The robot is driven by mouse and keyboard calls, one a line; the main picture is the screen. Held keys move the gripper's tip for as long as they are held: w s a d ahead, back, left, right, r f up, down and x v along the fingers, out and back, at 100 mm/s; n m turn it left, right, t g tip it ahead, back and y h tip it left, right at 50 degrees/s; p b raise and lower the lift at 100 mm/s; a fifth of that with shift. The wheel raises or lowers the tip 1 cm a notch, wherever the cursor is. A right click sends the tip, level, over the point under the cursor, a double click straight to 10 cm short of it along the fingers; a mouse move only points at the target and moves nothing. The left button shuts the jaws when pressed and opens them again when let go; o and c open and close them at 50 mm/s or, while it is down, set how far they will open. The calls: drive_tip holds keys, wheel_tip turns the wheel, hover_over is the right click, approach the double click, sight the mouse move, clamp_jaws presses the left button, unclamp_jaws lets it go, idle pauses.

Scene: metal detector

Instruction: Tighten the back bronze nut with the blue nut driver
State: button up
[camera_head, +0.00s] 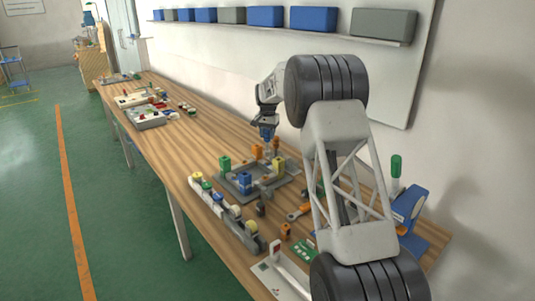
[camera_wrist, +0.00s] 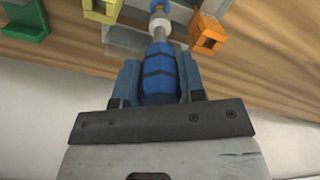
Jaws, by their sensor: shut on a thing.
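My gripper (camera_head: 267,120) is shut on the blue nut driver (camera_wrist: 160,75), which has dark bands on its handle. The driver also shows in the head view (camera_head: 268,133), hanging below my gripper over the back part of the grey fixture (camera_head: 283,184). In the wrist view its shaft runs to a pale socket end by a small blue part (camera_wrist: 158,5). No bronze nut can be made out, and I cannot tell whether the socket touches one. Orange (camera_wrist: 207,37), yellow (camera_wrist: 101,8) and green (camera_wrist: 25,20) blocks stand near the driver's tip.
A tool rack (camera_head: 225,210) lies along the front of the wooden bench (camera_head: 180,150). A green-handled tool (camera_head: 396,166) and a blue stand (camera_head: 408,208) are at the right. The wall panel (camera_head: 410,70) rises close behind. The bench left of the fixture has bare room.

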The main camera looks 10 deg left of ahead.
drive_tip(key=shift+r, duration=2.55)
drive_tip(key=shift+d, duration=0.1)
